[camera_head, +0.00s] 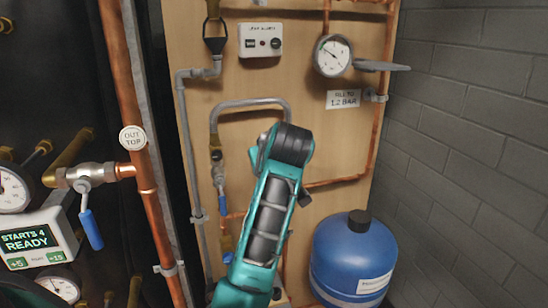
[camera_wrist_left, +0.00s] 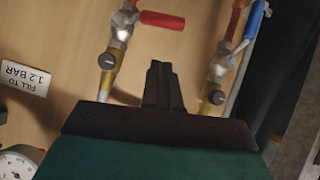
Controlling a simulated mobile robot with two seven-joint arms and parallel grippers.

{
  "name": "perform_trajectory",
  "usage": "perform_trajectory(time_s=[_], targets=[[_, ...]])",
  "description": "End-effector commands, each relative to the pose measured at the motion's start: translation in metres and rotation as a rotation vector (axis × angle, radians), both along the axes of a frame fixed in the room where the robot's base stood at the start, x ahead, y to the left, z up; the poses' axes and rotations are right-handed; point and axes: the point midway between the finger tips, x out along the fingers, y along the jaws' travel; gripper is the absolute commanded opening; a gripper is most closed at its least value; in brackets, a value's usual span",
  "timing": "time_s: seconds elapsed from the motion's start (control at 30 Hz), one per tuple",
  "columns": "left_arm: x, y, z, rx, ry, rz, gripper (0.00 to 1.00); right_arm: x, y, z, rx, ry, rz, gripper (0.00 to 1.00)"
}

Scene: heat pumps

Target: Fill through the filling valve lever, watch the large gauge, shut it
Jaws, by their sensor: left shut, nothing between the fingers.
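The large gauge (camera_head: 333,55) is at the upper right of the wooden board, above a "FILL TO 1.2 BAR" sign (camera_head: 343,98); its needle is too small to read exactly. In the left wrist view, which is upside down, a valve with a red lever (camera_wrist_left: 162,20) has that lever across its pipe. A valve with a blue lever (camera_wrist_left: 254,20) has its lever roughly along its pipe; this lever also shows in the head view (camera_head: 222,204). My left gripper (camera_wrist_left: 162,72) is shut and empty, between the two pipes and apart from both levers. In the head view my teal arm hides the red lever and fingertips. My right gripper is not in view.
A grey looped pipe (camera_head: 250,103) runs above my arm. A blue tank (camera_head: 352,258) stands at the lower right near a brick wall (camera_head: 480,120). A copper pipe (camera_head: 130,90) and another blue-handled valve (camera_head: 90,230) are on the left.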

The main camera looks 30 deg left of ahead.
Motion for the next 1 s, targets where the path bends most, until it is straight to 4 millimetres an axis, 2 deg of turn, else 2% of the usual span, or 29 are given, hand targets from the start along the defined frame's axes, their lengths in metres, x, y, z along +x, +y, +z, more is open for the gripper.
perform_trajectory(time_s=[0.03,0.13,0.3,0.83,1.0], targets=[[0.006,0.007,-0.006,0.003,0.003,0.002,0.00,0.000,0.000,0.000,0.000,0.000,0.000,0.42],[0.009,0.006,-0.023,0.001,0.004,0.000,0.00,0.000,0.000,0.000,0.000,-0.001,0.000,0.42],[0.014,0.007,-0.038,0.001,0.001,0.000,0.00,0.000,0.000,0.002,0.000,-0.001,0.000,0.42],[0.016,0.007,-0.044,-0.003,-0.006,0.000,0.00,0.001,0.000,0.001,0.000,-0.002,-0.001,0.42],[0.023,0.007,-0.046,-0.031,-0.037,-0.002,0.00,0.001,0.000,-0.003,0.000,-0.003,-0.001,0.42]])
